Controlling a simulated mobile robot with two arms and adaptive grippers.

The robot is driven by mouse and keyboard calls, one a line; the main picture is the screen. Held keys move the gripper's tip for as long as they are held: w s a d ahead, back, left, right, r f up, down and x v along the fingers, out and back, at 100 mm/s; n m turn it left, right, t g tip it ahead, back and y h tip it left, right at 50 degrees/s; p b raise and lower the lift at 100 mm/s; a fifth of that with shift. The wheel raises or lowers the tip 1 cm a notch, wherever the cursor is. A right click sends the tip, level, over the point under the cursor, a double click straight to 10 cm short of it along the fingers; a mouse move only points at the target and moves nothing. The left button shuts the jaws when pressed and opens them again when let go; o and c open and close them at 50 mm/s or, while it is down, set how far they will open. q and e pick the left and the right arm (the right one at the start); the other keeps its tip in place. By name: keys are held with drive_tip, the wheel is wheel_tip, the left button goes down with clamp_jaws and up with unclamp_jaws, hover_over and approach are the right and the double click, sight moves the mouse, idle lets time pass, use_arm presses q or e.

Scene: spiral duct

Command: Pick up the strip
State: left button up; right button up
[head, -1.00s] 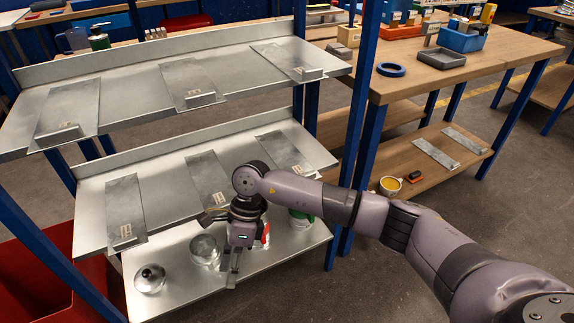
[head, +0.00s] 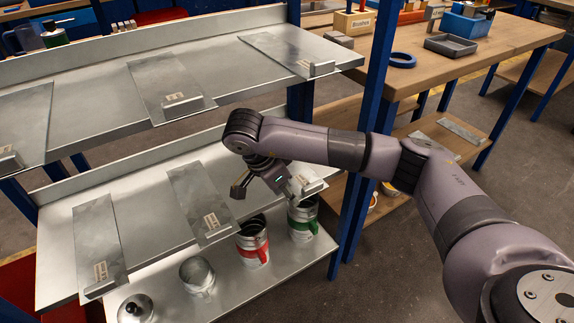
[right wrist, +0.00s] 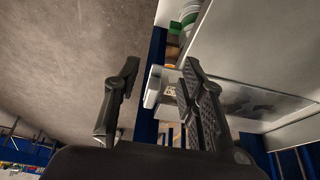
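Several flat grey metal strips with raised, labelled front ends lie on the metal shelves. On the middle shelf (head: 62,205) are a left strip (head: 95,235), a centre strip (head: 196,192) and a right strip (right wrist: 245,98), which my arm mostly hides in the head view. My right gripper (head: 268,190) is in front of that right strip's front end. In the right wrist view the gripper's fingers (right wrist: 160,72) are apart, with the strip's labelled end seen beyond and between them. No contact is visible. My left gripper is not in view.
More strips lie on the top shelf, such as one in its middle (head: 160,85). Below stand a red-banded can (head: 252,245), a green-banded can (head: 302,222) and a plain one (head: 197,277). A blue post (head: 372,110) rises right of the shelves. Beyond is a wooden bench (head: 470,60).

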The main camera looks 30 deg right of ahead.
sight(313, 185)
drive_tip(key=shift+w+d+f, duration=0.1)
drive_tip(key=shift+w+d, duration=0.05)
drive_tip(key=shift+d, duration=1.1)
drive_tip(key=d, duration=0.3)
drive_tip(key=d+f+b, duration=0.1)
drive_tip(key=d, duration=0.1)
drive_tip(key=shift+w, duration=0.1)
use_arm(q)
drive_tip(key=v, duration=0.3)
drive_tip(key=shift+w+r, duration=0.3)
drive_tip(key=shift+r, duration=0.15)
use_arm(e)
drive_tip(key=shift+w, duration=0.1)
drive_tip(key=shift+c, duration=0.4)
clamp_jaws()
